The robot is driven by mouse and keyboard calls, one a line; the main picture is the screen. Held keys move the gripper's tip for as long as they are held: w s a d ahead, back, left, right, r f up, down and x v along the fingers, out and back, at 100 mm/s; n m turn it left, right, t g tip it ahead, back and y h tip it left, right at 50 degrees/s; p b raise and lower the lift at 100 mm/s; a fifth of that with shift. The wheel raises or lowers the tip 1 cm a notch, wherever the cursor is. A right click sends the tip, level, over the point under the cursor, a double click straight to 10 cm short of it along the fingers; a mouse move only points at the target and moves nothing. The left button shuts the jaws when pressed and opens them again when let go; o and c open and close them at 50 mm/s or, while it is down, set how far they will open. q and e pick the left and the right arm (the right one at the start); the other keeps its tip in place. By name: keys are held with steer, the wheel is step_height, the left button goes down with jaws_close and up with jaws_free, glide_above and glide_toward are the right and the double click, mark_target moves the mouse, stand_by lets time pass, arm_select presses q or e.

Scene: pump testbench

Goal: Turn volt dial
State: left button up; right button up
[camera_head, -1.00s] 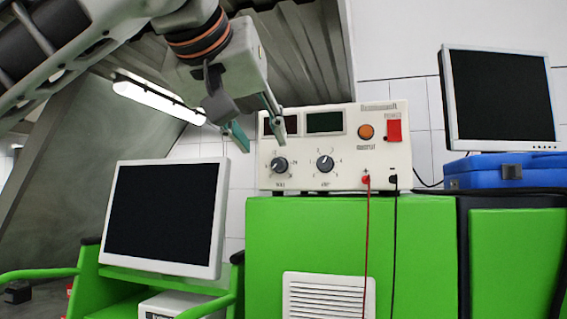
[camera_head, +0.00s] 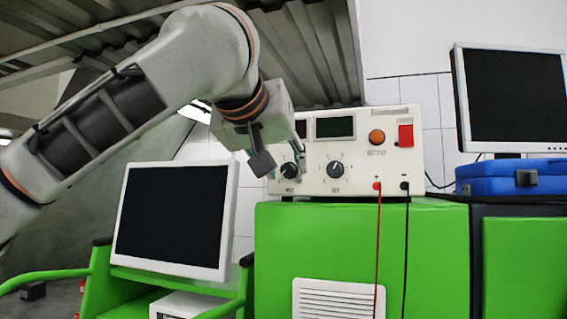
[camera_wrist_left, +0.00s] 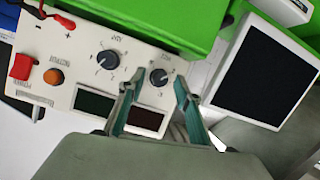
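The power supply (camera_head: 357,180) is a cream box with two black knobs on its front. The volt dial (camera_head: 290,171) is the left knob in the head view. It also shows in the left wrist view (camera_wrist_left: 158,77). My left gripper (camera_head: 285,167) is open in front of this dial. In the left wrist view, its teal fingertips (camera_wrist_left: 155,83) stand apart on either side of the dial, with a gap to it on both sides. Whether they reach past the knob's face I cannot tell. My right gripper is in neither view.
The amp dial (camera_head: 335,169) is right of the volt dial. A red power switch (camera_head: 405,135), an orange button (camera_head: 377,137) and red and black leads are further right. The supply stands on a green cabinet (camera_head: 275,255). A monitor (camera_head: 172,215) stands at lower left.

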arm_select(q)
jaws_close()
